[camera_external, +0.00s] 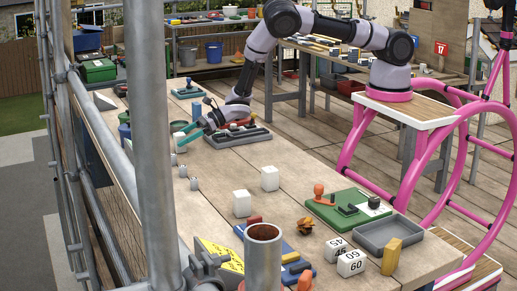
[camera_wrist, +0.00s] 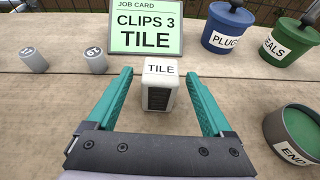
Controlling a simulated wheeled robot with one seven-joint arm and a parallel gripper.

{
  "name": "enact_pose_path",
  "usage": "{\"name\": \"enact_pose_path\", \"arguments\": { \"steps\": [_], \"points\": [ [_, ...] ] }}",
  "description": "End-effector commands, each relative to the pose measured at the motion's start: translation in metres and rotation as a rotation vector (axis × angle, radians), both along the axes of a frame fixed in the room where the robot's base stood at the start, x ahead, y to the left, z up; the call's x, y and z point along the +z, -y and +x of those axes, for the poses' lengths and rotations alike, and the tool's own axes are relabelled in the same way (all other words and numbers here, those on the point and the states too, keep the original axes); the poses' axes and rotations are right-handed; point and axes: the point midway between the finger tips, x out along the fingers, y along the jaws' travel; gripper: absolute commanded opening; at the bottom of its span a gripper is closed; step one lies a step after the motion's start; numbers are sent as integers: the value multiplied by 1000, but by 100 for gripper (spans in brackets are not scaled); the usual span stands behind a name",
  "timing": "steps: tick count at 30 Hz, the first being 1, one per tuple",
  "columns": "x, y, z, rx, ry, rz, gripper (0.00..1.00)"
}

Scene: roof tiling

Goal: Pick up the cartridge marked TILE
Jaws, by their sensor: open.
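The cartridge marked TILE (camera_wrist: 158,85) stands upright on the wooden bench in the wrist view, a white block with a dark ribbed front and its label on top. My gripper (camera_wrist: 160,95) is open, with its two teal fingers apart on the left and right of the cartridge. I see no finger touching it. In the external view my gripper (camera_external: 183,137) is low over the far left part of the bench. The cartridge is hard to make out there.
A green job card (camera_wrist: 147,28) reading CLIPS 3 TILE stands behind the cartridge. A blue PLUGS pot (camera_wrist: 230,27), a green SEALS pot (camera_wrist: 289,40) and an END tub (camera_wrist: 293,135) are to the right. Two small grey cylinders (camera_wrist: 96,60) stand left. A grey tray (camera_external: 238,137) lies nearby.

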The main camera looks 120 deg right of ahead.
Motion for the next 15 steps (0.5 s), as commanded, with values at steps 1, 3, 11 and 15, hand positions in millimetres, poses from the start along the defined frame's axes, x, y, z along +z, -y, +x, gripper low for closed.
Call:
{"name": "enact_pose_path", "arguments": {
  "steps": [1, 3, 11, 15],
  "points": [
    [-2, 0, 8, 1, 1, 0, 85],
    [-6, 1, 19, 2, 0, 1, 85],
    [-14, 2, 39, 0, -1, 0, 85],
    [-14, 2, 39, 0, -1, 1, 85]
  ]
}}
